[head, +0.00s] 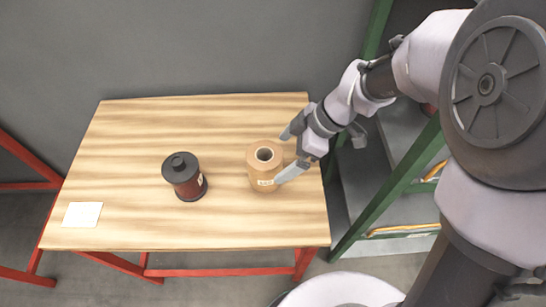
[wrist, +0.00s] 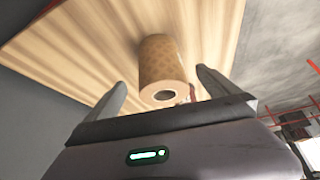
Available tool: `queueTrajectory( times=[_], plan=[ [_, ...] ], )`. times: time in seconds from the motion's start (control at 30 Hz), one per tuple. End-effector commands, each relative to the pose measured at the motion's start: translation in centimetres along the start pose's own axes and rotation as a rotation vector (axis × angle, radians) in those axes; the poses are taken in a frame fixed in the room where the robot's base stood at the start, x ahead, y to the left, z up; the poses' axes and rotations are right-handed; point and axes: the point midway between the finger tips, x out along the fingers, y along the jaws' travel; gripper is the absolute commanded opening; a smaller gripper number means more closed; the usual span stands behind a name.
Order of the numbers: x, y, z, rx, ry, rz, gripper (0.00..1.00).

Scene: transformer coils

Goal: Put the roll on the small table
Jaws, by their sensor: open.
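The roll (head: 264,165) is tan with a hollow core and stands upright on the small wooden table (head: 130,140), near its right side. A small pale label shows low on its side. In the wrist view the roll (wrist: 162,72) stands ahead of my gripper, between the lines of the two fingers. My gripper (head: 283,157) is open, at the right of the roll, one finger on its far side and one on its near side. In the wrist view the fingers of my gripper (wrist: 160,90) are spread wide with nothing held between them.
A dark brown coil with a black top (head: 184,177) stands on the table left of the roll. A white card (head: 83,214) lies at the table's front left corner. A green-framed shelf (head: 390,190) stands right of the table. The table's back left is clear.

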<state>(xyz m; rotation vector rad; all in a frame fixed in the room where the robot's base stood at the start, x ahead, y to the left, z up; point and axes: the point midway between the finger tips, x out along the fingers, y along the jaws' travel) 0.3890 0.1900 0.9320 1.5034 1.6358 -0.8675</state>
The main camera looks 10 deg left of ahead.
Motion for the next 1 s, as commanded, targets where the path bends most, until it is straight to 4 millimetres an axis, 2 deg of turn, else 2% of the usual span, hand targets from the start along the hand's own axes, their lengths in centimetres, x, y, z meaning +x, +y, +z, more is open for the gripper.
queueTrajectory(
  times=[0.03,0.1,0.2,0.37,0.43,0.47,0.57,0.6,0.7,0.83,0.9,1.0],
  plan=[
    [-1.7,0.1,-0.2,0.001,0.000,0.004,1.00],
    [-3.0,0.1,-0.2,0.002,0.000,0.003,1.00],
    [-4.1,0.0,-0.1,0.001,0.000,0.001,1.00],
    [-4.4,-0.1,0.0,0.004,-0.001,0.000,1.00],
    [-5.5,-0.4,0.0,0.065,-0.012,0.021,1.00],
    [-6.4,-0.8,0.0,0.126,-0.021,0.041,1.00],
    [-11.1,-3.5,0.2,0.481,-0.054,0.162,1.00],
    [-13.1,-5.1,0.6,0.665,-0.054,0.229,1.00],
    [-16.8,-8.9,1.8,1.112,-0.004,0.407,1.00],
    [-19.2,-12.6,3.4,1.558,0.139,0.592,1.00],
    [-19.9,-13.7,4.0,1.704,0.209,0.651,1.00],
    [-20.2,-14.4,4.4,1.806,0.265,0.688,1.00]
  ],
)
